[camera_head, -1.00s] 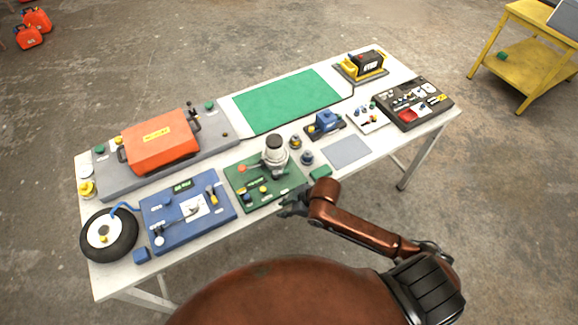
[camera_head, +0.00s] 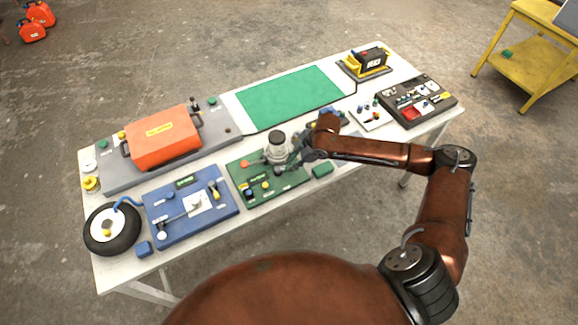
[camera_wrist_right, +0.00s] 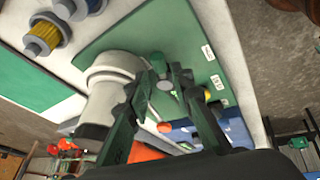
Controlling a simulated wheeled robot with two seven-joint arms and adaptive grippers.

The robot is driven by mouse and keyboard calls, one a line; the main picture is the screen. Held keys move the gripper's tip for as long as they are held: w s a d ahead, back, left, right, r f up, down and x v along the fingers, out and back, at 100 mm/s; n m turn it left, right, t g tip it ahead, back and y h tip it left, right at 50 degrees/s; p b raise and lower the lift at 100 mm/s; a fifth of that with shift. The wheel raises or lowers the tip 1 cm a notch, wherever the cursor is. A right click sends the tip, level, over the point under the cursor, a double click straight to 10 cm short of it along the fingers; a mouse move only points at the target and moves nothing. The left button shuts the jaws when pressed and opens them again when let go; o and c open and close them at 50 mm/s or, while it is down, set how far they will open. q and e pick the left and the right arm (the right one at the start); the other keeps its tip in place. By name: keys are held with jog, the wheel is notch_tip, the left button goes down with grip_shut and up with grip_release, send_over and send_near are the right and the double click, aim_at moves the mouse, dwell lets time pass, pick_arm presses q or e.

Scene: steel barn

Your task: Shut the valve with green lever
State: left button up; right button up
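A green work board (camera_head: 250,188) lies on the table with a grey-white cylindrical fitting (camera_head: 277,150) standing on it. The fitting also shows in the right wrist view (camera_wrist_right: 112,80). In that view a small green knob (camera_wrist_right: 158,62) shows at the fingertips, beside the fitting; it may be the valve's green lever. My right gripper (camera_head: 296,155) is close to the fitting's right side. In the wrist view its fingers (camera_wrist_right: 164,76) are a little apart, with a grey round end between them; whether they grip it is unclear. My left gripper is not in view.
A blue board (camera_head: 165,225) and tire (camera_head: 112,245) are further left; an orange case (camera_head: 160,140) stands behind. A green block (camera_head: 322,171) and black tray (camera_head: 440,102) are to the right.

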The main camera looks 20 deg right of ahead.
aim_at(287, 168)
jog(key=shift+x, duration=1.85)
jog(key=shift+c, duration=0.6)
jog(key=shift+r, duration=0.1)
grip_shut()
